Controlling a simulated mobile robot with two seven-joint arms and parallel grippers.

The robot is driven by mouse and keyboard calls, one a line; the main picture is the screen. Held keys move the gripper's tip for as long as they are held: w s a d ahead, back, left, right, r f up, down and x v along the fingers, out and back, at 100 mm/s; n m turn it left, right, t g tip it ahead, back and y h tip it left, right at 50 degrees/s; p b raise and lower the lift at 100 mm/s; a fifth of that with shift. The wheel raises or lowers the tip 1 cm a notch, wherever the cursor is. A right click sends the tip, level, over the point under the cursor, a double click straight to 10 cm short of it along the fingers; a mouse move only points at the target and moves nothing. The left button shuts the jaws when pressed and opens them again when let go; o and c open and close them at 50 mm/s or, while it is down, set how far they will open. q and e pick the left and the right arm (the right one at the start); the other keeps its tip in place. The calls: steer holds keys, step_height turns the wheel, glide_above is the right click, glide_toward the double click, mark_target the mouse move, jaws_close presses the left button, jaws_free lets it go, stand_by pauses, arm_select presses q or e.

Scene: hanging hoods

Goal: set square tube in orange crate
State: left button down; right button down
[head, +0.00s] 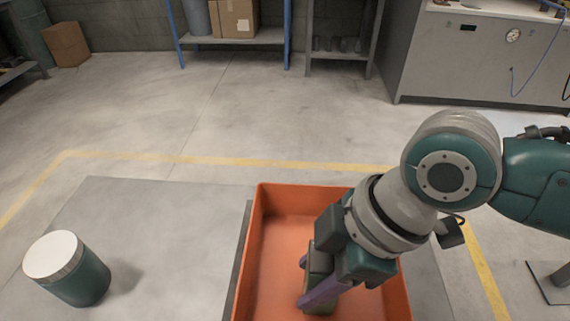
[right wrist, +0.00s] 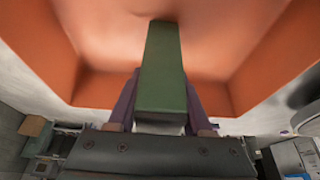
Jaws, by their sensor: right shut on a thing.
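The square tube is a dull green bar (right wrist: 163,70) in the right wrist view, held between my purple fingers. In the head view only a short part of the tube (head: 320,262) shows between the fingers. My right gripper (head: 313,284) is shut on the tube and reaches down inside the orange crate (head: 253,235). The crate's orange walls (right wrist: 270,60) surround the tube in the right wrist view. I cannot tell whether the tube touches the crate floor. My left gripper is out of view.
A dark green jar with a white lid (head: 67,268) stands on the grey surface (head: 160,220) left of the crate. The surface between jar and crate is clear. A grey cabinet (head: 480,60) and shelves with a cardboard box (head: 233,18) stand at the back.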

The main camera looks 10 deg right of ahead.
steer(key=shift+f, duration=0.1)
steer(key=shift+c, duration=1.6)
jaws_free()
